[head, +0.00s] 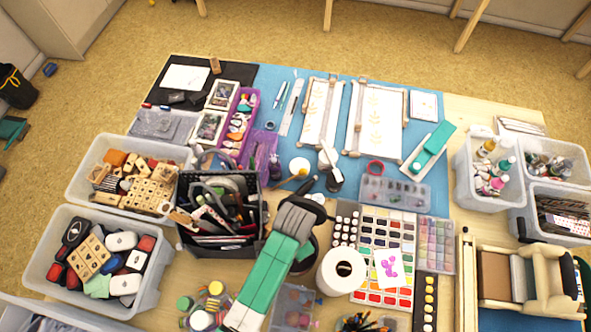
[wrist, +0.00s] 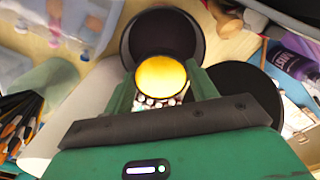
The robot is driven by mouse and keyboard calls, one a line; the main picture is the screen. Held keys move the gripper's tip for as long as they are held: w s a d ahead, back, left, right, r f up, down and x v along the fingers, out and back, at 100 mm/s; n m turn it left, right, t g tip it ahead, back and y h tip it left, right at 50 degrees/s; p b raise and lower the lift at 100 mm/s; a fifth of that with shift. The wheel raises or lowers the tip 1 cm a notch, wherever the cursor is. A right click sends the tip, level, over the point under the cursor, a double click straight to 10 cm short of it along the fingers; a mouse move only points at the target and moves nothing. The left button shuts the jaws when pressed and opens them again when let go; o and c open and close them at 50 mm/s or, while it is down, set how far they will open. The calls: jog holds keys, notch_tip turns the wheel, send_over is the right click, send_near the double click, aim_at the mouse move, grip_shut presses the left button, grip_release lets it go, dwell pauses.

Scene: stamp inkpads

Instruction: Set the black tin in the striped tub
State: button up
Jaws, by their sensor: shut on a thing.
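My gripper (wrist: 160,86) is shut on a round thing with a yellow face and a thin dark rim, which I take for the black tin (wrist: 161,76). It sits between the two green fingers. Just past it, in the wrist view, is a dark, round, open container (wrist: 163,33). A flat black disc shape (wrist: 250,88) shows to the right, partly behind a finger. In the head view my arm hides the held thing. A dark round container (head: 304,262) shows beside my arm there. I cannot make out stripes on any tub.
A white roll (head: 341,272) stands close to the right of my arm. A black crate of tools (head: 215,242) is to the left. Paint palettes (head: 387,235) lie to the right. Tubs of stamps (head: 95,305) fill the left edge. Pencils (wrist: 22,125) stand at the wrist view's left.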

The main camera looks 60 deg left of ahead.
notch_tip(320, 180, down, 9)
jog(key=shift+f+b, duration=0.1)
jog(key=shift+b, duration=0.6)
jog(key=o, duration=1.1)
jog(key=shift+f, duration=0.1)
jog(key=shift+c, duration=0.2)
notch_tip(320, 180, up, 12)
jog(key=shift+r+p, duration=0.15)
jog(key=shift+p, duration=0.9)
